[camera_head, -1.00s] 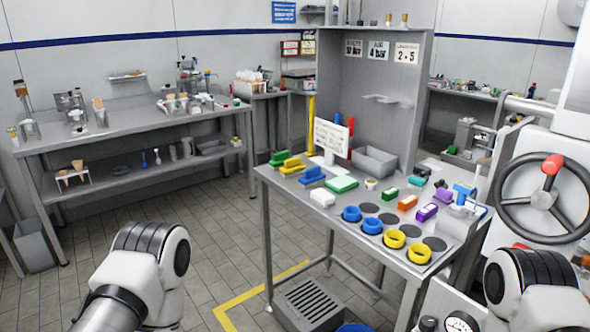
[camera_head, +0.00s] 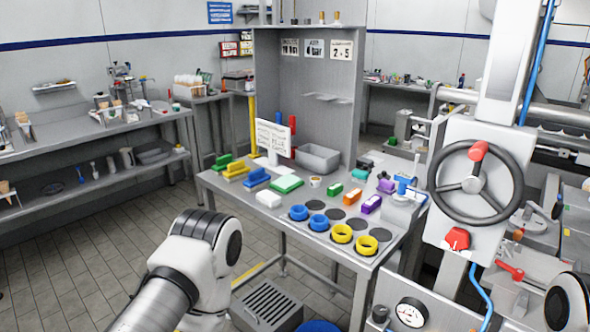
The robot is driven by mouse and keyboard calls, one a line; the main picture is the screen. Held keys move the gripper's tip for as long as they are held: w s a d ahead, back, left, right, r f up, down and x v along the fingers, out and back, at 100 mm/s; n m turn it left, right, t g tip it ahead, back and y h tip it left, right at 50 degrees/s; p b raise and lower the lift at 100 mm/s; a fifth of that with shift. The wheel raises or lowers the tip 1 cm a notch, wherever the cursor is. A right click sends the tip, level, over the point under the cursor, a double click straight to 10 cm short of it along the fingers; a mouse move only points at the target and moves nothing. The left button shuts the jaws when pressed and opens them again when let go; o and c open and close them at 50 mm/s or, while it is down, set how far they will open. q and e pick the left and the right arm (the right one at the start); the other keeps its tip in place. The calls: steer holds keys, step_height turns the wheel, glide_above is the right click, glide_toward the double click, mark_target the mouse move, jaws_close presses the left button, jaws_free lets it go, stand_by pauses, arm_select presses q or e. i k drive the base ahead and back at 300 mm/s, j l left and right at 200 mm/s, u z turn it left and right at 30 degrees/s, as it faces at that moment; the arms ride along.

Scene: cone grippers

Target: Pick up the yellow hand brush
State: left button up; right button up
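The yellow hand brush (camera_head: 235,170) lies at the left end of the steel table (camera_head: 225,191). It sits between a green brush (camera_head: 222,162) and a blue brush (camera_head: 257,177). My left arm shows at the lower left, with its gripper out of view. Only a bit of my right arm shows at the lower right edge, and its gripper is out of view too.
A white sign (camera_head: 274,138) and a grey bin (camera_head: 318,158) stand behind the brushes. Blue rings (camera_head: 299,212) and yellow rings (camera_head: 342,233) sit near the front edge. A machine with a black handwheel (camera_head: 476,184) stands at right. Open floor lies left of the table.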

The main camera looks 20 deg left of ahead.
mark_target(236, 171)
steer(key=i+j+z, duration=0.15)
steer(key=j+z, duration=0.25)
steer(key=j, duration=0.2)
steer(key=i+j+z, duration=0.1)
steer(key=j+z, duration=0.3)
steer(key=j, duration=0.25)
steer(key=j+z, duration=0.35)
steer(key=j, duration=0.25)
